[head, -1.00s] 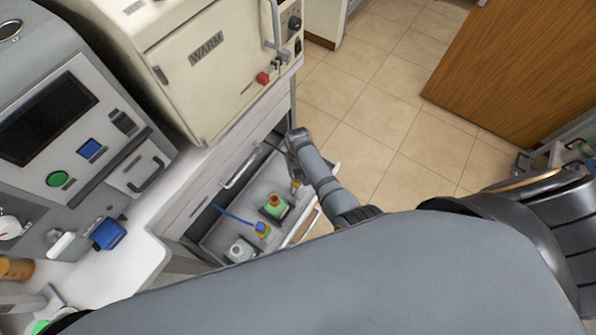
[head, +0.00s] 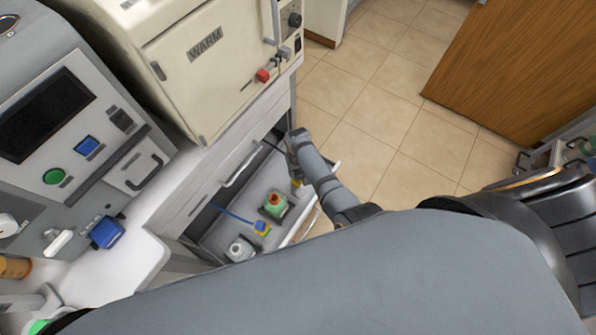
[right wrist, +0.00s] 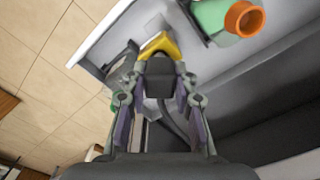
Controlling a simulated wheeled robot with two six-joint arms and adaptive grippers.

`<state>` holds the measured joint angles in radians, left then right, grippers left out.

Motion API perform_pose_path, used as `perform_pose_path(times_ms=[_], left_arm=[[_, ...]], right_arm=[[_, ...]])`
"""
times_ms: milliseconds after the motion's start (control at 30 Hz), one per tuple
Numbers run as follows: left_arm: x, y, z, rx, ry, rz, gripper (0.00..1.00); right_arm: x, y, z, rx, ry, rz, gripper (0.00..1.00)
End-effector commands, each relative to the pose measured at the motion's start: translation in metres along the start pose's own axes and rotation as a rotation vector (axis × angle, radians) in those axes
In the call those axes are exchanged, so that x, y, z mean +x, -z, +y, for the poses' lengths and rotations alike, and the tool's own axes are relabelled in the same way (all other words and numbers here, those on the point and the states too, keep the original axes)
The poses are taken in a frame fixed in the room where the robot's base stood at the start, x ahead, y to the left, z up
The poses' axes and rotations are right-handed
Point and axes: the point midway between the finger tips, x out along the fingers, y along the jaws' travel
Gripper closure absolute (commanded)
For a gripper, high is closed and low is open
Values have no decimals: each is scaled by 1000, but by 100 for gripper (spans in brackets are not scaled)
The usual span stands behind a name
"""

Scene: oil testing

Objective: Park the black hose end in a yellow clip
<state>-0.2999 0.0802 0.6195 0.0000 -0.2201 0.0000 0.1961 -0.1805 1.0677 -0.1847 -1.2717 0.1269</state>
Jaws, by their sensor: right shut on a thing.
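My right gripper (right wrist: 160,92) is shut on the black hose end (right wrist: 160,66), with the dark hose trailing back between the fingers. A yellow clip (right wrist: 161,45) is right at the tip of the hose end in the right wrist view; I cannot tell whether the hose end is seated in it. In the head view my right gripper (head: 293,163) reaches down into the open drawer (head: 213,240), and a bit of the same yellow clip (head: 296,183) shows below it. Another yellow clip (head: 262,229) sits at the end of a blue hose (head: 235,216). My left gripper is not in view.
The drawer also holds a green bottle with an orange cap (head: 275,204), close to the gripper, and a pale bottle (head: 240,249). The cream WARM cabinet (head: 205,65) stands above the drawer. Open tiled floor (head: 400,110) lies to the right.

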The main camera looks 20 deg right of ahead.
Motion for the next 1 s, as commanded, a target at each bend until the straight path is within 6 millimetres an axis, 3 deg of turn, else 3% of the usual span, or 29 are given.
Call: perform_pose_path(times_ms=[1000], left_arm=[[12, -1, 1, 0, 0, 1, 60]], right_arm=[[18, 0, 0, 0, 0, 0, 100]])
